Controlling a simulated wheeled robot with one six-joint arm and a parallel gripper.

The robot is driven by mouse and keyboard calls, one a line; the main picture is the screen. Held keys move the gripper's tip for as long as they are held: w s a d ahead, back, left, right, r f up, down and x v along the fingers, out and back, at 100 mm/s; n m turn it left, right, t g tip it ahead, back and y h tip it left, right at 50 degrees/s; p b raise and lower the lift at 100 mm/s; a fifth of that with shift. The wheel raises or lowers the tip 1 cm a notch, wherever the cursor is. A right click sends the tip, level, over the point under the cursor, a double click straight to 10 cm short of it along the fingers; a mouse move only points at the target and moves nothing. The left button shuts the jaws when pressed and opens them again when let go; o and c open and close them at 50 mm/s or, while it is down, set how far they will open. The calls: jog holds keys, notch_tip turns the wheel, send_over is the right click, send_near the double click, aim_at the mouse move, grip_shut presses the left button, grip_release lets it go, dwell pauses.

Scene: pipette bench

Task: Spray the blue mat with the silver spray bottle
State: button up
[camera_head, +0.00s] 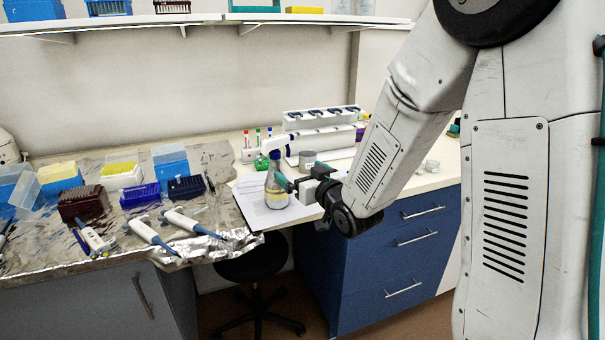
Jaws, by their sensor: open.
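A spray bottle (277,192) with a white spray head, a grey body and a yellowish label stands upright on a pale sheet (250,213) near the bench's front edge. My gripper (288,184) reaches in from the right with its teal fingertips at the bottle's right side. It is open; I cannot tell whether a finger touches the bottle or whether part of it lies between the fingers. The far finger is partly hidden. I cannot make out a blue mat; the sheet under the bottle looks white to pale grey.
Behind the bottle are a tube rack (249,156), a grey container (307,160) and a white pipette stand (320,139). Pipettes (151,234) and tip boxes (122,174) sit on foil at left. A black stool (252,264) stands below, beside blue drawers (395,250).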

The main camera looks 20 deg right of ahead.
jog(key=shift+w+a, duration=0.35)
jog(key=shift+w, duration=1.4)
jog(key=shift+w+a, duration=0.3)
jog(key=shift+w, duration=1.4)
jog(key=shift+w+a, duration=0.35)
jog(key=shift+w, duration=1.4)
jog(key=c, duration=1.7)
jog(key=o, duration=1.7)
